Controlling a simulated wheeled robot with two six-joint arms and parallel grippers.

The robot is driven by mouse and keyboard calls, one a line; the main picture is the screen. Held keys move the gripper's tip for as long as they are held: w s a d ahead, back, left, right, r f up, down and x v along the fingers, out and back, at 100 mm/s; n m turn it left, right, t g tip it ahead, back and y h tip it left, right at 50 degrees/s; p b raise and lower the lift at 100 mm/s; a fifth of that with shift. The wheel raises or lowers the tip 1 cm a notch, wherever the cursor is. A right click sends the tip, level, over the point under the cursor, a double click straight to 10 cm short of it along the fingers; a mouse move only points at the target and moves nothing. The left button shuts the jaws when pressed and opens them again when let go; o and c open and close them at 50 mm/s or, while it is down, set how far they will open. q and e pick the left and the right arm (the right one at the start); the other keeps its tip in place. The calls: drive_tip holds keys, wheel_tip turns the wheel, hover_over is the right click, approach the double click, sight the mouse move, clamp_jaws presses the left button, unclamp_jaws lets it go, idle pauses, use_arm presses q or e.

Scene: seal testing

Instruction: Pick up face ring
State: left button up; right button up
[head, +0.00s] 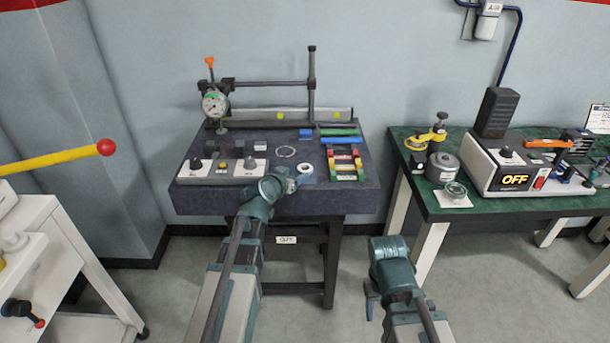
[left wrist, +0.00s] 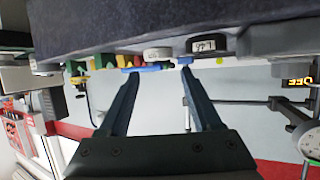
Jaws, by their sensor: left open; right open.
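A small pale ring (head: 306,169), which looks like the face ring, lies near the front edge of the dark granite table (head: 340,198). In the left wrist view, which is upside down, a pale round piece (left wrist: 157,53) that appears to be this ring sits in line with the gap between the fingers. My left gripper (head: 298,181) is open, just in front of the ring at the table edge; nothing shows between its fingers (left wrist: 160,75). Whether a finger touches the ring I cannot tell. My right gripper (head: 370,301) is open and empty, low in front of the tables.
A thin pale circle (head: 286,152) lies behind the ring. Coloured blocks in a tray (head: 344,162) stand to its right, control boxes (head: 243,168) to its left. A dial gauge stand (head: 215,104) is at the back. A green-topped bench (head: 490,208) stands right, a white cart (head: 60,240) left.

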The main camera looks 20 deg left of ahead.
sight(307, 168)
use_arm(q)
drive_tip(key=shift+x, duration=0.75)
drive_tip(key=b+x, duration=0.1)
drive_tip(key=x, duration=0.1)
drive_tip(key=b+x, duration=0.1)
drive_tip(key=x, duration=0.2)
drive_tip(key=shift+d+f+b, duration=0.1)
drive_tip(key=shift+f+b, duration=0.2)
drive_tip(key=shift+s+r, duration=0.1)
clamp_jaws()
drive_tip(key=shift+r, duration=0.1)
